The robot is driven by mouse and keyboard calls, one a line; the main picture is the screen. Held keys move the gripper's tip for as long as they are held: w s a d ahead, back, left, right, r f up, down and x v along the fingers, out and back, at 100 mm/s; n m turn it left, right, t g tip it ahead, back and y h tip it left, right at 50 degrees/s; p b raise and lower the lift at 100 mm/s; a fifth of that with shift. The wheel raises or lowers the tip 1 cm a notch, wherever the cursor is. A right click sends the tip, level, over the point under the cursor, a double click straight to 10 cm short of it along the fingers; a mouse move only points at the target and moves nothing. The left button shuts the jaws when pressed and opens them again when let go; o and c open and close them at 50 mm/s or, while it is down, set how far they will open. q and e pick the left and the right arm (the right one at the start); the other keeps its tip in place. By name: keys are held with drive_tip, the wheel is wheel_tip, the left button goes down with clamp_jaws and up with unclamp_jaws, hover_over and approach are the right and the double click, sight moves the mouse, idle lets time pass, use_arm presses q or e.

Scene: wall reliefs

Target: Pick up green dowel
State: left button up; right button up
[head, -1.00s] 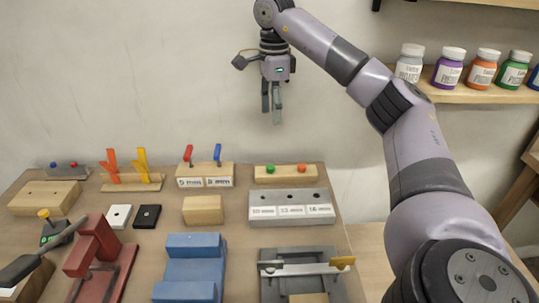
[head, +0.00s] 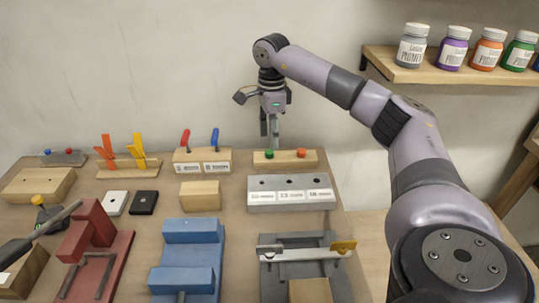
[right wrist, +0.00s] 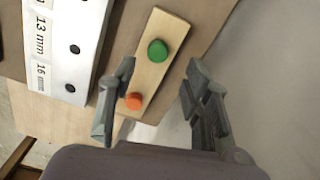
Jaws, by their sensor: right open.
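The green dowel (head: 269,154) stands upright at the left end of a light wooden block (head: 286,160) at the back of the bench. It also shows in the right wrist view (right wrist: 157,50) as a round green top. An orange dowel (head: 301,153) stands at the block's other end. My right gripper (head: 270,146) is open and empty, pointing down just above or behind the green dowel. In the right wrist view its fingers (right wrist: 160,68) are spread, with the green dowel showing between and beyond the tips. I cannot see contact. My left gripper is not in view.
A grey block with labelled holes (head: 290,207) stands in front of the dowel block. A wooden block with red and blue levers (head: 203,168) is to its left. Blue (head: 191,231) and red (head: 113,258) fixtures stand nearer. Pigment jars stand on a wall shelf (head: 432,72).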

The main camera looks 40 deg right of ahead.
sight(270, 152)
drive_tip(key=f, duration=0.4)
drive_tip(key=shift+s+a+f, duration=0.1)
drive_tip(key=shift+a+f, duration=0.15)
drive_tip(key=shift+a, duration=0.05)
drive_tip(key=shift+c, duration=0.2)
drive_tip(key=c, duration=1)
drive_tip(key=shift+r, duration=0.15)
